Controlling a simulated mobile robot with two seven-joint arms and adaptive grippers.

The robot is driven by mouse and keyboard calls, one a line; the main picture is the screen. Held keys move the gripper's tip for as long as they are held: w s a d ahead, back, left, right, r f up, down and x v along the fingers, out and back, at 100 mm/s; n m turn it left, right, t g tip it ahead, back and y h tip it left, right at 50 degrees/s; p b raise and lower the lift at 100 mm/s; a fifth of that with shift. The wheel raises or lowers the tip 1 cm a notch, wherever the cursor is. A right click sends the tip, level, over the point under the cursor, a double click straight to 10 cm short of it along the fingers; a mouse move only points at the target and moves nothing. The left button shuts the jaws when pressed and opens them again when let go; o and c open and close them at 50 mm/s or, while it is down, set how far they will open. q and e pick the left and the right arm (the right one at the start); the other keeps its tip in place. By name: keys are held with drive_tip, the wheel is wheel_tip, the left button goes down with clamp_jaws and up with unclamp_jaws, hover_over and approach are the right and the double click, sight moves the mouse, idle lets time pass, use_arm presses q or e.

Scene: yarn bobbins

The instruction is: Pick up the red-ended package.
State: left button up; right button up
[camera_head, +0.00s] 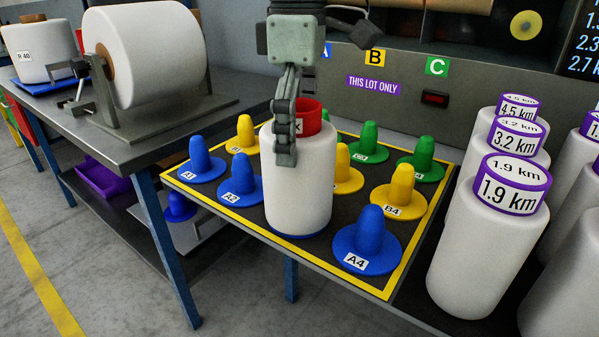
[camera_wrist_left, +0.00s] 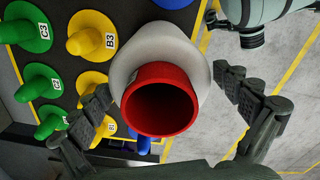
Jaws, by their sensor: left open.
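The red-ended package is a white yarn bobbin (camera_head: 298,185) with a red tube end (camera_head: 308,116) on top. It stands upright over a blue base on the yellow-edged board (camera_head: 347,276). In the left wrist view the red tube end (camera_wrist_left: 161,98) opens toward the camera, with the white yarn (camera_wrist_left: 150,45) behind it. My left gripper (camera_head: 286,145) reaches down from above at the package's top and covers part of the red end and its label. In the left wrist view its two fingers are spread, one on each side of the package, with gaps visible.
Blue, yellow and green pegs surround the package; peg A4 (camera_head: 367,240) and peg A2 (camera_head: 240,178) are close. Purple-ended bobbins (camera_head: 487,240) crowd the right. A large roll (camera_head: 150,55) on a stand is at left. My other arm shows in the left wrist view.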

use_arm(q)
wheel_tip(320, 180, down, 3)
drive_tip(key=shift+f, duration=0.15)
drive_tip(key=c, duration=1.3)
drive_tip(key=shift+w, duration=0.1)
wheel_tip(320, 180, up, 10)
